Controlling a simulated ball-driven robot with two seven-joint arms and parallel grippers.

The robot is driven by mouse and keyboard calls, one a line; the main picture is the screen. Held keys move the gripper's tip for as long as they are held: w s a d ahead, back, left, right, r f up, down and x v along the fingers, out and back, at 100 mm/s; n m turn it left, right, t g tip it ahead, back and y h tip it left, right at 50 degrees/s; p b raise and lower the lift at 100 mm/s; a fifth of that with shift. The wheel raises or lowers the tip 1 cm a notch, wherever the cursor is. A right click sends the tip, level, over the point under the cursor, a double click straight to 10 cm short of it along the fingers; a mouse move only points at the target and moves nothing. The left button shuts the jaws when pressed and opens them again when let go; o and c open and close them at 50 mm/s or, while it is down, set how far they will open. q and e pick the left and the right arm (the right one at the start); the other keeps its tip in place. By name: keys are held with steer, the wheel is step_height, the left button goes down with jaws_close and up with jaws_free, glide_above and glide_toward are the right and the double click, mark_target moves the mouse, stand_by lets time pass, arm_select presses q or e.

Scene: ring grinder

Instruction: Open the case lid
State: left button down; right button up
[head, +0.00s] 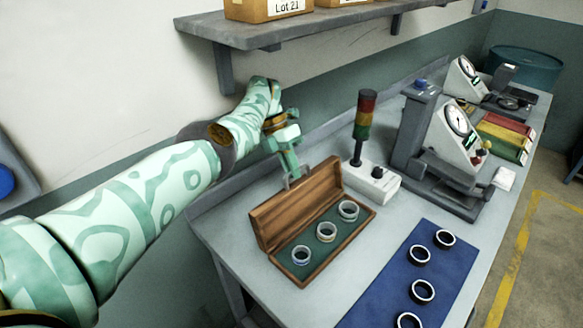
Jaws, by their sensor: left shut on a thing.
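The wooden case (358,226) sits on the grey workbench with its green inside showing. Its lid (297,203) stands raised along the far left side, roughly upright. Three metal rings sit in the case: a near ring (301,257), a middle ring (326,232) and a far ring (348,211). My left gripper (292,181) is at the top edge of the lid, shut on it near its middle. The gripper's fingertips are small in view and partly merge with the lid edge. My right gripper is not in view.
A blue mat (438,270) with several black rings lies to the right. A signal lamp (364,120) on a white box and a gauge device (440,145) stand behind the case. A shelf (290,30) with cardboard boxes overhangs the arm.

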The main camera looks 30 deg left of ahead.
arm_select(q)
steer(key=shift+s+a+f, duration=0.15)
steer(key=shift+a+f, duration=0.3)
steer(key=shift+f, duration=0.05)
steer(key=c, duration=1.8)
jaws_free()
steer(key=o, duration=0.3)
steer(key=shift+w+a+f, duration=0.15)
steer(key=shift+w, duration=0.05)
steer(key=shift+w+a+f, duration=0.1)
steer(key=shift+w+a, duration=0.05)
steer(key=shift+a, duration=0.05)
steer(key=shift+d+r, duration=0.15)
steer(key=shift+r, duration=0.05)
steer(key=shift+r, duration=0.1)
